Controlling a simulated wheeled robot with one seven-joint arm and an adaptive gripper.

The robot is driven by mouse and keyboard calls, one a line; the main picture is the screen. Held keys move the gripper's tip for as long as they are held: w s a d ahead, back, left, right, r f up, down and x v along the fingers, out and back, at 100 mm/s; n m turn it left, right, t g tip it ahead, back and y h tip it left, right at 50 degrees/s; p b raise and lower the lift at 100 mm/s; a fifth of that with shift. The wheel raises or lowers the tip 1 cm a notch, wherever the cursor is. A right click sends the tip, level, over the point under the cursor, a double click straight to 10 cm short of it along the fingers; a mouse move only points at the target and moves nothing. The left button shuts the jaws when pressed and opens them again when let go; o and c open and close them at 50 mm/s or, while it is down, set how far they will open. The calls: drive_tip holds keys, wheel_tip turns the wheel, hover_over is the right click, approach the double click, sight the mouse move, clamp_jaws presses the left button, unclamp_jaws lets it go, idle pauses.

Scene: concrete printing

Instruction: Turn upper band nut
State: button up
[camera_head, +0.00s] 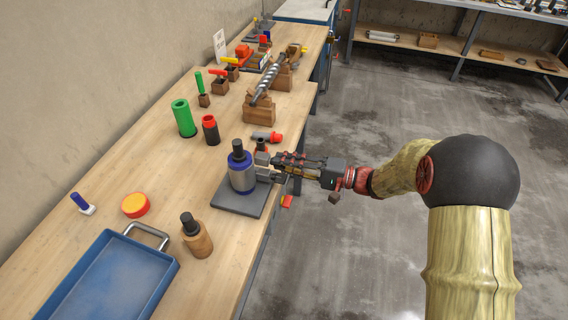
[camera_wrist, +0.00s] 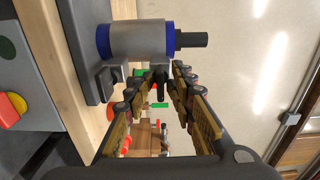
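A grey cylinder (camera_head: 243,181) with blue bands and a black stem on top stands upright on a dark plate (camera_head: 227,204) at the table edge. It lies sideways in the wrist view (camera_wrist: 138,40), with its upper blue band (camera_wrist: 170,39) on the right. A small dark part (camera_wrist: 160,83), possibly the band nut, shows beside the upper band, between my fingers. My gripper (camera_head: 266,167) is at the cylinder's right side. In the wrist view my gripper (camera_wrist: 160,72) has its fingers apart, one on each side of the dark part. I cannot tell whether they touch it.
A brown bottle (camera_head: 196,236) and a blue tray (camera_head: 112,280) stand nearer on the table. A green cylinder (camera_head: 184,118), a black-and-red cylinder (camera_head: 211,130) and an auger on wooden blocks (camera_head: 259,111) stand farther back. The floor to the right is open.

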drive_tip(key=v, duration=1.2)
drive_tip(key=s+f+m+g+h, duration=0.3)
drive_tip(key=s+f, duration=0.2)
drive_tip(key=f, duration=0.2)
drive_tip(key=s+g+h, duration=0.4)
drive_tip(key=s+h, duration=0.1)
drive_tip(key=s, duration=0.5)
drive_tip(key=s+d+r+n+t+h, duration=0.2)
drive_tip(key=s+d+r+n+h, duration=0.2)
drive_tip(key=s+d+r+h, duration=0.3)
drive_tip(key=a+r+n+t+h+p, duration=0.1)
drive_tip(key=a+r+n+t+h, duration=0.1)
drive_tip(key=r, duration=0.9)
drive_tip(key=shift+s+a+n+t, duration=0.4)
drive_tip(key=shift+a+t, duration=0.35)
drive_tip(key=shift+t, duration=0.45)
